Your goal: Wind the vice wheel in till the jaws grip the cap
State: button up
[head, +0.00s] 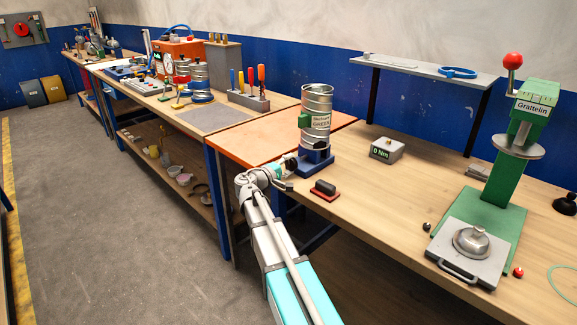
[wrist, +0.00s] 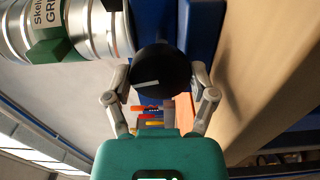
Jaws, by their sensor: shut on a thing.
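The blue vice (head: 316,162) stands on the bench, with the upright ribbed metal duct (head: 317,105) in it. The duct carries a green box (head: 303,120) and a label. In the wrist view, the round black wheel (wrist: 160,68) with a pale line on its face sits against the blue vice body (wrist: 200,25). My gripper (wrist: 160,84) has a finger on each side of the wheel and is shut on it. In the head view my gripper (head: 289,172) is at the vice's near left side and hides the wheel. The duct's lower metal end (wrist: 118,30) lies beside the vice; I cannot tell the cap or its jaw contact.
A red pad with a dark handle (head: 324,189) lies close in front of the vice. A grey "0 Nm" box (head: 386,150) stands to its right. A green press (head: 500,190) is farther right. Screwdrivers in a block (head: 250,97) stand behind. Bare bench lies between the box and press.

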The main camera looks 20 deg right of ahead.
jog(key=shift+s+d+m, duration=0.1)
jog(key=shift+m, duration=0.6)
jog(key=o, duration=1)
jog(key=shift+o, duration=0.2)
jog(key=v, duration=1.2)
